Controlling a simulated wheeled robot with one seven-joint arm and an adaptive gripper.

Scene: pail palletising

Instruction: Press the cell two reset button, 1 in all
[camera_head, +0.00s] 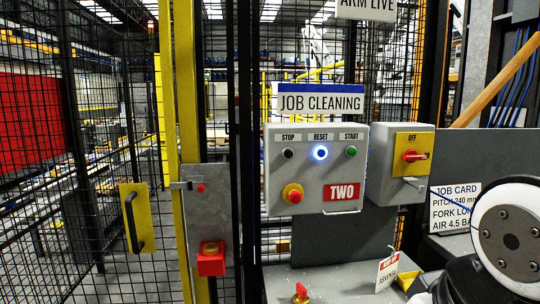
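The grey control box (318,178) marked TWO is mounted at the middle of the head view. Below are a red knob on a yellow base (293,194) and a red TWO plate (341,193). My gripper is not in view; a white and black part of my arm shows at the lower right, apart from the box. Nothing covers the RESET button.
A grey switch box (400,185) with a red OFF handle adjoins on the right. A JOB CLEANING sign (321,101) stands above. A grey shelf (345,285) below bears a red-topped item (300,292) and a tag (388,271). Mesh fencing, a yellow post (186,110) and a gate handle (136,222) are left.

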